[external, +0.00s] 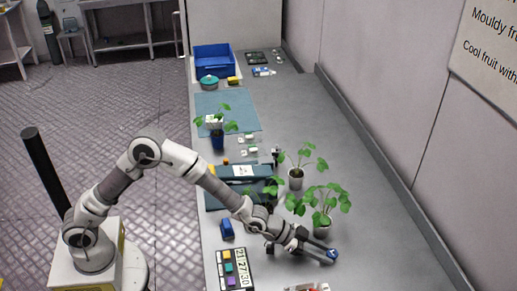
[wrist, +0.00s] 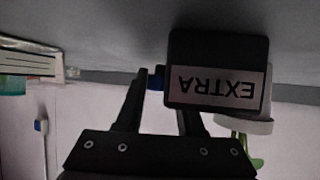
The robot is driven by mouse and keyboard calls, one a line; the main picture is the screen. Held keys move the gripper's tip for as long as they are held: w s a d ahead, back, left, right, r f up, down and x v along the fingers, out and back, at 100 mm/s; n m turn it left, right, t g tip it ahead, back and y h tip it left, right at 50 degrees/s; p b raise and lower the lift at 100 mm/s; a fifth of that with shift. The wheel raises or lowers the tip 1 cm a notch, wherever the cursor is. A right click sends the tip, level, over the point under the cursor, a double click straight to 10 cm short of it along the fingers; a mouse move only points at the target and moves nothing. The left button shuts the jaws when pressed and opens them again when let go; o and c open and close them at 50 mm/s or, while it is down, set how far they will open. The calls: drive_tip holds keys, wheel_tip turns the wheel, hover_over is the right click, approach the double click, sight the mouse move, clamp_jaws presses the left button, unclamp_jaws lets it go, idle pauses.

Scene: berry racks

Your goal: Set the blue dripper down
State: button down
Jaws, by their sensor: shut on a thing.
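My gripper (external: 326,254) reaches low over the right front part of the long grey counter (external: 375,215). It is shut on the blue dripper (external: 333,254), of which only a small blue part shows at the fingertips. In the wrist view a bit of the blue dripper (wrist: 155,82) shows between the two dark fingers, and the rest is hidden. I cannot tell whether the dripper touches the counter.
A dark block marked EXTRA (wrist: 217,70) stands close to the fingers, partly over a white plant pot (wrist: 258,127). Potted plants stand behind my gripper, the nearest in a pale pot (external: 321,229). A dark tray with coloured pieces (external: 230,268) is left. The counter toward the wall is clear.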

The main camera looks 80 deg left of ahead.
drive_tip(key=shift+f, duration=0.15)
drive_tip(key=shift+f, duration=0.15)
drive_tip(key=c, duration=0.5)
unclamp_jaws()
